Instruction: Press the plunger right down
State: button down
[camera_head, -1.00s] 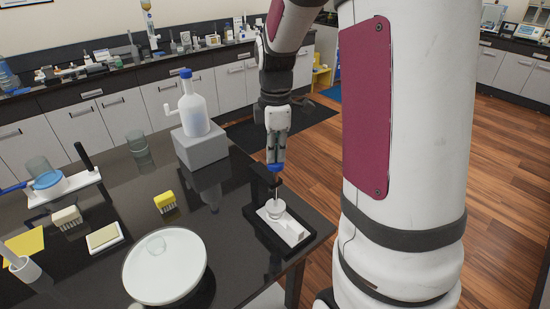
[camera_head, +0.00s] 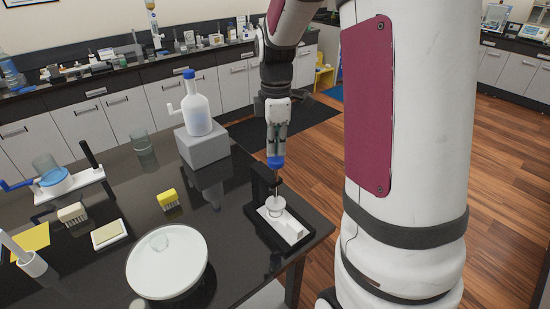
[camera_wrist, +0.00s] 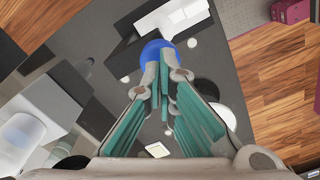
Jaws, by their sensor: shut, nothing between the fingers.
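The plunger's round blue knob (camera_head: 275,162) sits on top of a thin upright rod (camera_head: 275,190). The rod rises from a small white cup (camera_head: 275,207) on a white base in a black tray (camera_head: 268,234), at the table's right corner. My gripper (camera_head: 276,152) points straight down with its fingers shut, directly above the knob. In the wrist view the blue knob (camera_wrist: 154,53) shows just beyond the closed fingertips (camera_wrist: 163,62), which partly cover it. I cannot tell whether the fingertips touch it.
A black upright post (camera_head: 262,181) stands close behind the plunger. A grey block (camera_head: 203,147) carries a white bottle (camera_head: 197,112) to the left. A large white dish (camera_head: 166,268), sponges and other labware lie farther left. The tabletop between dish and tray is bare.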

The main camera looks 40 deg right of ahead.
notch_tip(320, 180, up, 7)
jog(key=p, duration=0.3)
dwell(0.5)
dwell(0.4)
jog(key=s+a+r+m+t+b, duration=0.3)
jog(key=s+a+r+m, duration=0.35)
jog(key=a, duration=0.35)
jog(key=s+a+f+m+t+b, duration=0.1)
jog(key=s+a+f+m+t, duration=0.1)
jog(key=s+a+m, duration=0.4)
jog(key=s, duration=0.3)
jog(key=shift+s+t+b, duration=0.2)
jog(key=shift+t+b, duration=0.1)
jog(key=shift+b, duration=0.05)
jog(key=shift+a, duration=0.2)
